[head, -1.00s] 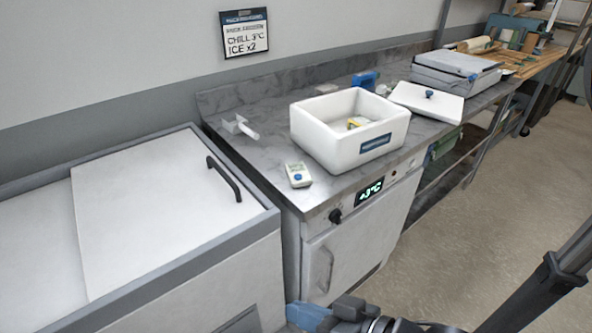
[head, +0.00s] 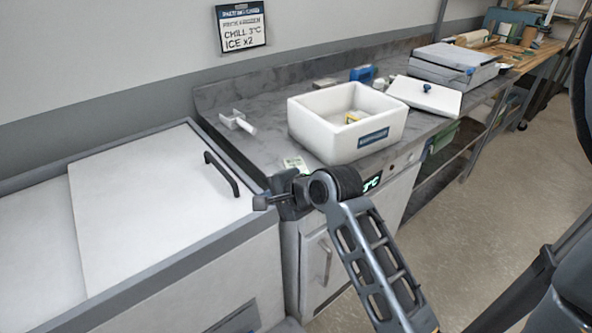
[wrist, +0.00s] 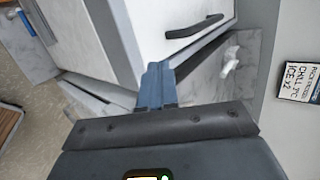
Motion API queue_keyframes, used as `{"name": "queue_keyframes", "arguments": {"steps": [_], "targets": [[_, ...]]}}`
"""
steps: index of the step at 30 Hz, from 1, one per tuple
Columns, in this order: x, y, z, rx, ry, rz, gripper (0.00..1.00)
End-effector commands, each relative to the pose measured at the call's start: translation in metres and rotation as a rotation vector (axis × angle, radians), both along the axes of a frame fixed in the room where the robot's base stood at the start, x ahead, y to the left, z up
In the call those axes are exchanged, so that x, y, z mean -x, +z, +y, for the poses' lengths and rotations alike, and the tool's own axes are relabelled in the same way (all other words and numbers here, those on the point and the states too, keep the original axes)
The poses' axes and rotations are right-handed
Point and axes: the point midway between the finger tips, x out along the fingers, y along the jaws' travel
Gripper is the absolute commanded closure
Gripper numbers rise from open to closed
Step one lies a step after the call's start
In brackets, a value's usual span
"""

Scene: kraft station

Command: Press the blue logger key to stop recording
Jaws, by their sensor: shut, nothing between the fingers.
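The logger (head: 295,163) is a small pale device on the grey counter, in front of the white cooler box. In the head view only its far end shows; my wrist hides the rest, including the blue key. My gripper (head: 258,202) is near the counter's front left corner, pointing left toward the chest freezer. In the wrist view my gripper's blue fingers (wrist: 154,80) are together with nothing between them. I cannot make out the logger in the wrist view. No contact between the gripper and the logger shows.
The white cooler box (head: 335,148) stands close behind the logger. A white scoop-like tool (head: 238,122) lies to the left. The chest freezer's dark handle (head: 222,174) rises left of my gripper. The box's lid (head: 425,96) lies further right.

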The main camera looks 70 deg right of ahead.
Motion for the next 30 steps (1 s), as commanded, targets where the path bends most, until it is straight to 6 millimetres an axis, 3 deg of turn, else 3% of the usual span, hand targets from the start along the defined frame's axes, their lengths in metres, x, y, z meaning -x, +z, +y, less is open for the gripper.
{"name": "queue_keyframes", "arguments": {"steps": [1, 9, 15, 21, 30], "targets": [[-0.003, 0.009, -0.017, -0.037, -0.037, -0.011, 1.00], [-0.002, 0.050, -0.088, -0.270, -0.222, -0.040, 1.00], [0.009, 0.079, -0.128, -0.399, -0.332, -0.050, 1.00], [0.017, 0.094, -0.146, -0.463, -0.386, -0.051, 1.00], [0.019, 0.096, -0.148, -0.474, -0.395, -0.050, 1.00]]}}
